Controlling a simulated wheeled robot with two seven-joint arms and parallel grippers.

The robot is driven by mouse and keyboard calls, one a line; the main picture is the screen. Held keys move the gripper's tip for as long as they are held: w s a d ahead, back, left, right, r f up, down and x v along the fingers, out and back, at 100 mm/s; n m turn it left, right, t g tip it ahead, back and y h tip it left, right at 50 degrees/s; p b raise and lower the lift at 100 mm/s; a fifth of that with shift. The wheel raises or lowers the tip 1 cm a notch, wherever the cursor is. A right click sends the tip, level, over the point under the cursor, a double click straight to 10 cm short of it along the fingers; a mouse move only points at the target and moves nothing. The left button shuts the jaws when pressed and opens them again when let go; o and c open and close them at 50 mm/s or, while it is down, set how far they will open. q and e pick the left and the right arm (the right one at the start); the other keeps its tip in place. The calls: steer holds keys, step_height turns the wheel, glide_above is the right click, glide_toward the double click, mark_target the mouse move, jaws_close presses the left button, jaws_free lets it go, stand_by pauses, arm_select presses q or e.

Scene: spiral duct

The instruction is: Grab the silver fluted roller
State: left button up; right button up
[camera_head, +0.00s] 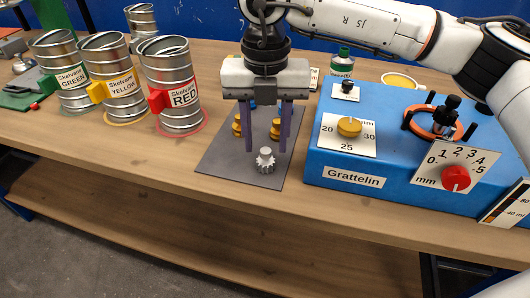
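The silver fluted roller (265,163), a small toothed metal piece with a narrower stub on top, stands upright on a dark grey mat (222,160) near its front edge. My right gripper (266,148) points down over the mat. Its two purple fingers are spread wide and nothing is gripped between them. In the picture the fingertips lie to the left and right of the roller's top, apart from it; their exact height above the mat is hard to judge. Brass-coloured rollers (237,126) stand on the mat behind, partly hidden by the fingers. My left gripper is not in view.
A blue Grattelin machine (330,165) with dials and a red knob (455,178) stands right of the mat. Spiral duct cans labelled green, yellow and red (180,118) stand at left. The wooden bench's front strip (150,165) is clear.

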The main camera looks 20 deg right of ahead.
mark_target(266, 152)
step_height(266, 152, down, 4)
steer(key=shift+f+p, duration=0.25)
steer(key=shift+p, duration=0.2)
steer(key=shift+w+f, duration=0.1)
steer(key=shift+f, duration=0.25)
jaws_close()
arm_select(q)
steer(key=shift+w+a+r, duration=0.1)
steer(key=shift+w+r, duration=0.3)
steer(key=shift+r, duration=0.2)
